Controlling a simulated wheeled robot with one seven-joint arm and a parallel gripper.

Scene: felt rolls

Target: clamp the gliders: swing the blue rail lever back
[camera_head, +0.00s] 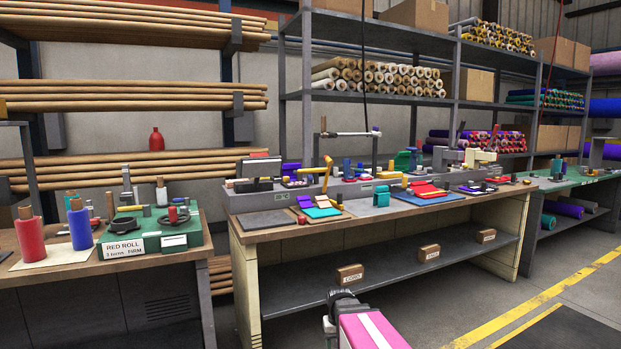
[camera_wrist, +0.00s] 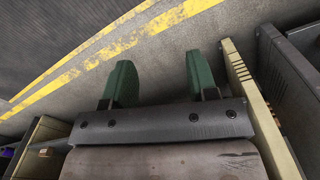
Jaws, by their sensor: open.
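My gripper (camera_wrist: 159,58) shows in the wrist view with two green fingers set wide apart and nothing between them. It hangs over bare floor. In the head view my pink arm reaches in at the bottom, low in front of the middle workbench (camera_head: 400,222); the fingers cannot be made out there. A long grey rail-like bed (camera_head: 262,203) runs along the back of that bench, with small fixtures and a raised yellow lever (camera_head: 327,172). Several small blue parts stand along the bed. I cannot tell which of them is the blue rail lever, nor make out the gliders.
The left bench holds a red roll (camera_head: 30,243), a blue roll (camera_head: 79,226) and a green box (camera_head: 150,235). Wooden blocks, one of them at the front (camera_head: 350,273), sit on the middle bench's lower shelf. Floor with yellow lines (camera_head: 535,300) is clear at right.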

